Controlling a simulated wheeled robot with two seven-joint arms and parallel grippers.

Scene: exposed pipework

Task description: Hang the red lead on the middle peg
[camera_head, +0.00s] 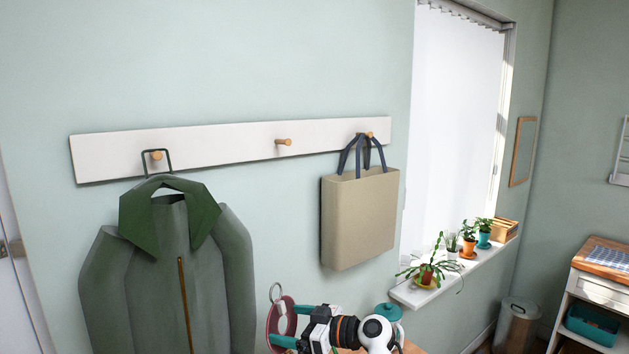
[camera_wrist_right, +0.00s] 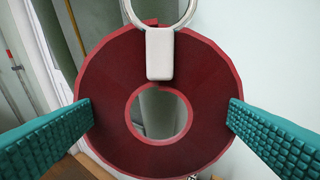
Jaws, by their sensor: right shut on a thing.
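The red lead (camera_head: 273,325) is a flat, dark red coil with a hole in its middle, a white tab and a metal ring at its top. My right gripper (camera_head: 284,323) is shut on it, one teal finger at each side of the coil, as the right wrist view (camera_wrist_right: 160,105) shows. The ring points up. The middle peg (camera_head: 284,142) is a bare wooden knob on the white board, well above the lead. The lead is low in front of the wall, between the jacket and the bag. My left gripper is not in view.
A green jacket (camera_head: 185,265) hangs from the left peg (camera_head: 156,155). A beige bag (camera_head: 358,215) hangs from the right peg (camera_head: 369,135). The white board (camera_head: 220,140) is clear around the middle peg. Potted plants (camera_head: 428,274) stand on the windowsill at right.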

